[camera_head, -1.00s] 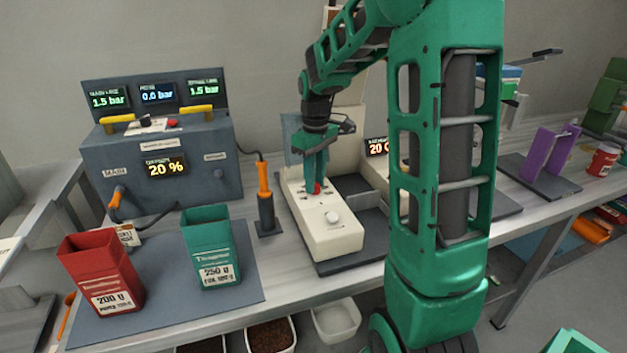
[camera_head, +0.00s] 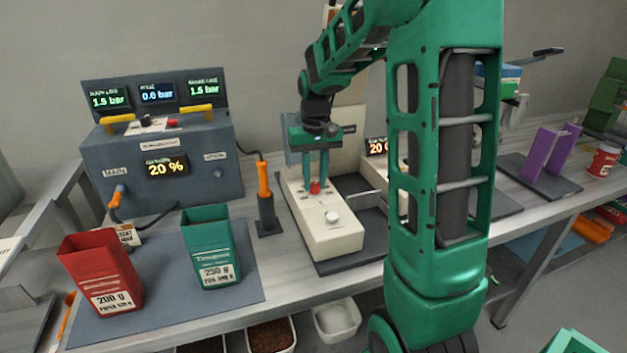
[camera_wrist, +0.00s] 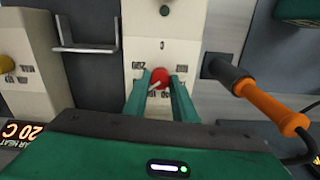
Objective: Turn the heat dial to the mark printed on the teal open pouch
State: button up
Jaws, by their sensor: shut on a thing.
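The heat dial is a red knob (camera_head: 315,187) on the cream sealer box (camera_head: 318,235); it also shows in the wrist view (camera_wrist: 159,77) with a pale pointer and small printed marks around it, too small to read. My gripper (camera_head: 316,183) is upright over the box, its two teal fingers shut on the red knob, one on each side. The wrist view also shows my gripper (camera_wrist: 161,88) at the knob. The teal open pouch (camera_head: 211,250) stands upright on the grey mat; its label reads 250 g, with a smaller second line I cannot read surely.
A red open pouch (camera_head: 102,270) labelled 200 g stands left of the teal one. An orange-handled tool (camera_head: 265,200) stands in a holder just left of the box. A grey machine (camera_head: 160,160) with displays is at the back left.

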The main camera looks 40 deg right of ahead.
aim_at(314, 184)
jog(key=shift+m, duration=1.6)
jog(key=o, duration=1)
jog(key=shift+o, duration=0.2)
jog(key=shift+r, duration=0.1)
notch_tip(314, 184, up, 11)
jog(key=shift+f, duration=0.2)
jog(key=shift+w, duration=0.1)
